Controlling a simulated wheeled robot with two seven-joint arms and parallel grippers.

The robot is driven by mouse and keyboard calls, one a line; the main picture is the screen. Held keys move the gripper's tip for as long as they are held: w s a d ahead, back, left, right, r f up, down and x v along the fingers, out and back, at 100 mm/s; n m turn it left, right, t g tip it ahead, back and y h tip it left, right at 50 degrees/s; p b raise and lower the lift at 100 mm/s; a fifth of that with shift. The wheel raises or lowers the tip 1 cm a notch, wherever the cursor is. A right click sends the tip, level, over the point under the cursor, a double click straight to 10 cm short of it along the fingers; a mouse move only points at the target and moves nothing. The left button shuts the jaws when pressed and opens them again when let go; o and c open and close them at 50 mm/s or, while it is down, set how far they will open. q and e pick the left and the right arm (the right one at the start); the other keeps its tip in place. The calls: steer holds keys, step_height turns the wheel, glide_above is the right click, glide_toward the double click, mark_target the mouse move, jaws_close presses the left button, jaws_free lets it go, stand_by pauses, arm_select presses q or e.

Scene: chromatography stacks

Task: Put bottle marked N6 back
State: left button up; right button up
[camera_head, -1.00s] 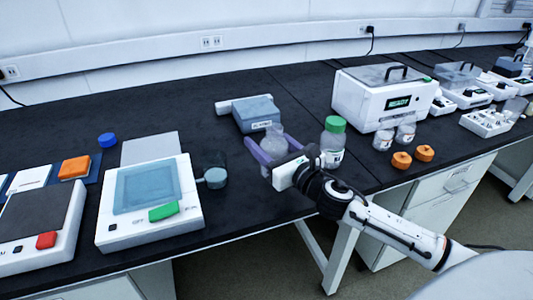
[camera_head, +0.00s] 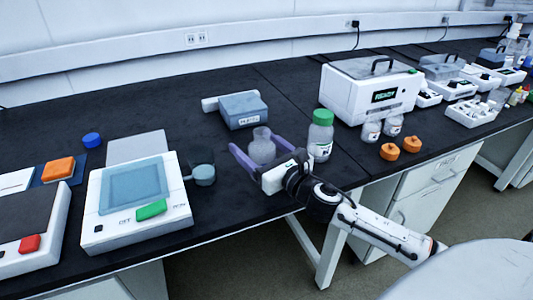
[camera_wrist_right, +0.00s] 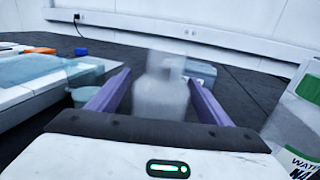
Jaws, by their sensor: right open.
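A small clear bottle (camera_head: 262,150) with a narrower neck stands on the black bench. No mark on it can be read. My right gripper (camera_head: 252,142) has two purple fingers, open, one on each side of this bottle. In the right wrist view the bottle (camera_wrist_right: 160,98) is blurred and stands between the fingers, with a gap visible on both sides. My left gripper is not in view.
A green-capped bottle (camera_head: 321,138) stands close to the right of my gripper. A round blue-grey dish (camera_head: 203,175) and a balance (camera_head: 180,212) are to the left. A blue-grey box (camera_head: 243,110) lies behind. Two orange caps (camera_head: 390,151) and a white READY machine (camera_head: 345,100) are right.

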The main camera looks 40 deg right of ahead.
mark_target(270, 159)
steer(key=s, duration=1)
steer(key=shift+f, duration=0.1)
steer(key=shift+s+b, duration=0.3)
steer(key=shift+s, duration=0.5)
